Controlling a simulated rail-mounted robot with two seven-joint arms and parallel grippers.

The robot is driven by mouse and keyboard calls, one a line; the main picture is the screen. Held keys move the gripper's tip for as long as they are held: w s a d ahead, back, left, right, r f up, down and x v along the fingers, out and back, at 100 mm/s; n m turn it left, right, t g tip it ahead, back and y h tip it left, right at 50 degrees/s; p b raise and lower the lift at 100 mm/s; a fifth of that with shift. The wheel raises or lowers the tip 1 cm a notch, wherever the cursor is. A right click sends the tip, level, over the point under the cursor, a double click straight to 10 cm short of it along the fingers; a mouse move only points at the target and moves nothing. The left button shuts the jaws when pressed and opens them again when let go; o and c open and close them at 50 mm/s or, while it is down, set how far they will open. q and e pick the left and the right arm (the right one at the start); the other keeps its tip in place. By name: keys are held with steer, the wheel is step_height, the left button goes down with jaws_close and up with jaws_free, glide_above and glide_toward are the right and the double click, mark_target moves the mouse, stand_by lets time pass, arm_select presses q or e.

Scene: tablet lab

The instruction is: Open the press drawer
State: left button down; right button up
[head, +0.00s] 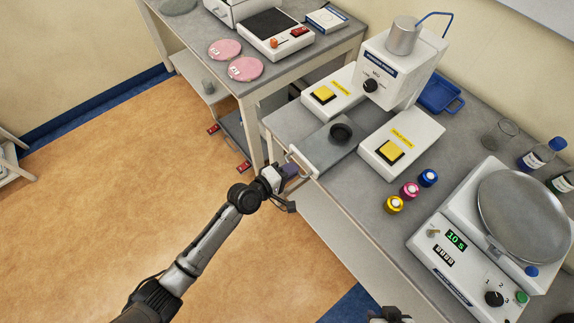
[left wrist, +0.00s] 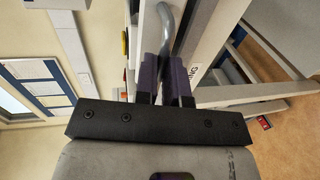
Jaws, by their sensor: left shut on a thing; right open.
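The press (head: 388,68) is white, with a metal hopper on top and two side blocks with yellow buttons. The drawer's metal bar handle shows in the left wrist view (left wrist: 168,28). My left gripper (head: 292,170) is at the drawer front, its purple fingers (left wrist: 165,78) shut around the handle. My right gripper (head: 391,316) barely shows at the bottom edge; its fingers are mostly cut off.
Yellow, pink and blue capped jars (head: 409,190) stand right of the press. A round-pan device (head: 490,232) with a green display stands at the bench's right. A blue tray (head: 441,94) lies behind. A second table (head: 192,31) stands at the upper left.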

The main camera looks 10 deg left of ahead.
arm_select(q)
steer(key=c, duration=1.2)
jaws_free()
steer(key=v, duration=1.3)
steer(key=shift+s+a+p, duration=0.25)
steer(key=shift+a+p, duration=0.05)
steer(key=shift+p, duration=0.15)
steer(key=shift+r, duration=0.15)
